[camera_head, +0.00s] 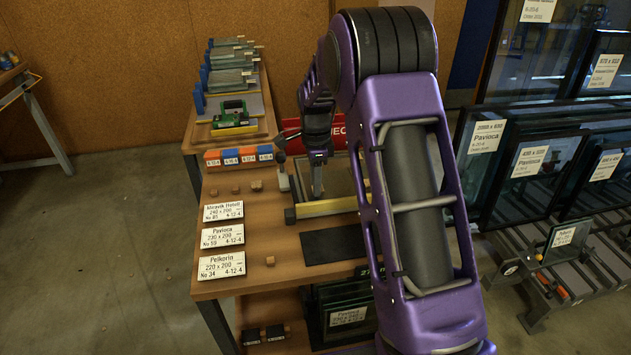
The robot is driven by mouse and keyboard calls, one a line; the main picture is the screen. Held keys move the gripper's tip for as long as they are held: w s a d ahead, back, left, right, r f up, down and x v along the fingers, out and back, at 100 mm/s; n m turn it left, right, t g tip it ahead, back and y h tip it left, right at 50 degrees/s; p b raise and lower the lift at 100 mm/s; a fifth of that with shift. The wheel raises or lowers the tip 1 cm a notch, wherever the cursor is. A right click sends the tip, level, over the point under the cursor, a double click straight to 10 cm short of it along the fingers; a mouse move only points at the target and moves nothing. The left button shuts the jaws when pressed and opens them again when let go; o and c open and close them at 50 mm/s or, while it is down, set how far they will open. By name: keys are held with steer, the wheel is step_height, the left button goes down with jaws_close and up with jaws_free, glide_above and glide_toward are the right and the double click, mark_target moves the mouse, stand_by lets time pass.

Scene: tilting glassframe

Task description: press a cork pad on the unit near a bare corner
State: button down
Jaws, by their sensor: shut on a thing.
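The unit (345,183), a pane lying flat, is on the wooden bench behind a yellow bar (325,207); my arm covers its right part. Its corners and any pads on them are too small or hidden to tell. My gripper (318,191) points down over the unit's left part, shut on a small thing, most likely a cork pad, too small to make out. Small brown cork pads lie on the bench to the left: one (213,192), another (234,189) and a third (257,185). A further small brown block (270,260) lies nearer the front.
Blue and orange boxes (238,156) and a green tool (233,117) are behind. A dark mat (333,244) lies in front of the yellow bar. Racks of glass panes (540,165) fill the right.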

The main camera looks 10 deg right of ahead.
steer(key=c, duration=0.5)
jaws_free()
step_height(320, 180, up, 18)
steer(key=shift+f+p, duration=0.25)
steer(key=shift+p, duration=1)
steer(key=shift+f, duration=0.15)
steer(key=c, duration=0.5)
steer(key=shift+s+d+f+n, duration=0.15)
steer(key=shift+f+n, duration=0.4)
steer(key=shift+n, duration=0.65)
steer(key=c, duration=0.5)
step_height(320, 180, down, 5)
steer(key=n, duration=0.5)
steer(key=n+b, duration=0.1)
steer(key=n, duration=0.4)
steer(key=shift+d+f+n, duration=0.15)
steer(key=shift+n, duration=0.25)
jaws_close()
step_height(320, 180, down, 7)
steer(key=n+b, duration=0.4)
steer(key=b, duration=0.1)
steer(key=shift+r+n, duration=0.2)
steer(key=shift+n, duration=0.2)
steer(key=shift+w+f, duration=0.2)
steer(key=shift+f, duration=0.8)
